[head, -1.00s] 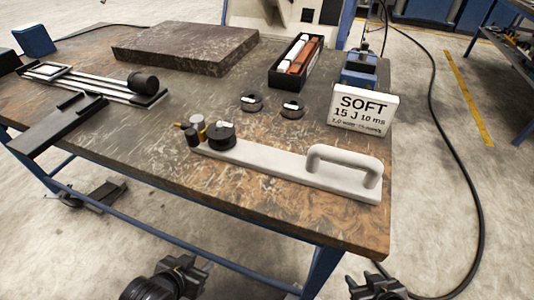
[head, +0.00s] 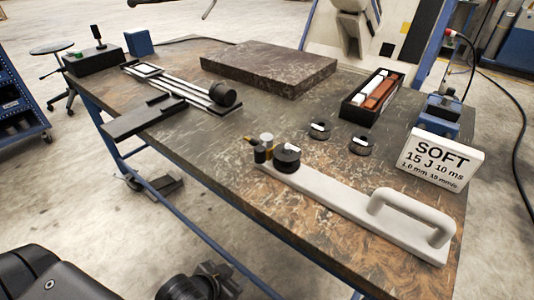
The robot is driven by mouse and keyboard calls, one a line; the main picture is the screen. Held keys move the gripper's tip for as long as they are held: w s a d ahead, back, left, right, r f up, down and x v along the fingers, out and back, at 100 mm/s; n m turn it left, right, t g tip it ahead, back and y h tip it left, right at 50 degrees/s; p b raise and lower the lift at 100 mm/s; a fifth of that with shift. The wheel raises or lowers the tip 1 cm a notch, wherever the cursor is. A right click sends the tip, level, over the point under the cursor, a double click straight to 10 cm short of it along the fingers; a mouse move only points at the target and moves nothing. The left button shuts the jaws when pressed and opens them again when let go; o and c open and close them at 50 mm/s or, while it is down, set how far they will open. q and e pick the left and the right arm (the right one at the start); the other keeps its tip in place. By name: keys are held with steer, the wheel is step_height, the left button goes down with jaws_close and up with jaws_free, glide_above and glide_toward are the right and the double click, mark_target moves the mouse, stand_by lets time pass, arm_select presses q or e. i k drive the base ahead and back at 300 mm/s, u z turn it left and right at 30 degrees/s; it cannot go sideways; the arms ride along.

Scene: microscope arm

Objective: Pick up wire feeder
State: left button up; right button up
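What looks like the wire feeder is a long pale bar (head: 345,205) with a raised loop handle (head: 412,215) at its right end. A black spool (head: 287,157) and small brass and dark cylinders are at its left end. It lies flat along the front edge of the workbench (head: 200,160). My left gripper (head: 222,281) is low at the bottom of the head view, in front of and below the bench edge, apart from the feeder. It is dark and partly cut off, so its opening is unclear. My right gripper is out of view.
A white sign reading SOFT (head: 441,160) stands behind the handle. Two small black spools (head: 320,131) and a black box of rods (head: 372,97) lie behind the feeder. A dark stone slab (head: 268,66) and a slide rail (head: 185,90) are farther back and left.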

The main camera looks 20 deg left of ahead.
mark_target(429, 245)
steer(key=z, duration=1.2)
steer(key=k, duration=1.4)
steer(key=u, duration=0.7)
steer(key=i, duration=1)
